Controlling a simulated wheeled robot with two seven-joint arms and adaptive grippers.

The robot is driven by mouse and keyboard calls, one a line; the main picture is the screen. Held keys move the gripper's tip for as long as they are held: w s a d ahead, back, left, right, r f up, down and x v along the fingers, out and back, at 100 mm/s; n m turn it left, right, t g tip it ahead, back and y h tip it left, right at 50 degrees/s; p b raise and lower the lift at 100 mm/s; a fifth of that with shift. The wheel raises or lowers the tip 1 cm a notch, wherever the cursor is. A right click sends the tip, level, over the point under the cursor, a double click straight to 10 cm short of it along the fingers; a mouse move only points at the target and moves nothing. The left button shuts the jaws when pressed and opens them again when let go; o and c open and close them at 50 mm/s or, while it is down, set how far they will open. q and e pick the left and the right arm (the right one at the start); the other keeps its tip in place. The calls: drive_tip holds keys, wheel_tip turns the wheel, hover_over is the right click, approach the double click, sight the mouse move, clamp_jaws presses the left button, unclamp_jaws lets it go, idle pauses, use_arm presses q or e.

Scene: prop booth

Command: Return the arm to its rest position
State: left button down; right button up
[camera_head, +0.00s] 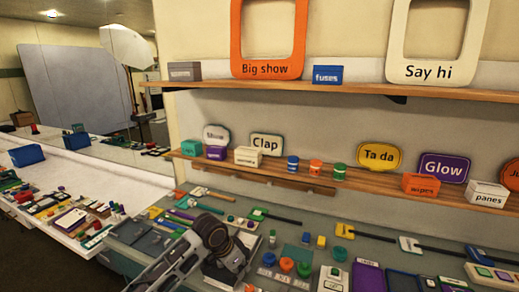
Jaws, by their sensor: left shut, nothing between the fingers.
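My left gripper (160,272) shows at the bottom, left of the middle, in the head view. Its pale grey linked fingers slant toward the lower left from a dark, rounded wrist. The fingers are shut with nothing between them. The gripper appears in front of the grey worktop (130,232), and its lower end runs close to the bottom edge of the picture. How high it is above the worktop I cannot tell. My right gripper is not in view.
Small props cover the worktop around my arm, including an orange round piece (286,264) and a white label block (333,278). Behind, a lower shelf (300,180) holds signs, boxes and cups. A white table (60,167) with props stands at left.

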use_arm(q)
drive_tip(key=s+a+f+n, duration=0.15)
drive_tip(key=s+f, duration=0.35)
drive_tip(key=s, duration=0.5)
drive_tip(key=s+a+f+n+t+y, duration=0.1)
drive_tip(key=s+a+f+n+y, duration=0.15)
drive_tip(key=s+a, duration=0.5)
drive_tip(key=s+a+f+n+y, duration=0.1)
drive_tip(key=s+a+n, duration=0.3)
drive_tip(key=s+a, duration=0.35)
drive_tip(key=s+f+g, duration=0.1)
drive_tip(key=s+f, duration=0.2)
drive_tip(key=f, duration=3.1)
drive_tip(key=s+a+f, duration=0.2)
drive_tip(key=s+f, duration=0.8)
drive_tip(key=s, duration=0.1)
drive_tip(key=s+a+f+g+b, duration=0.1)
drive_tip(key=s+a+f, duration=0.1)
drive_tip(key=s+f, duration=0.8)
drive_tip(key=shift+s+f+m+g, duration=0.3)
drive_tip(key=shift+s, duration=0.45)
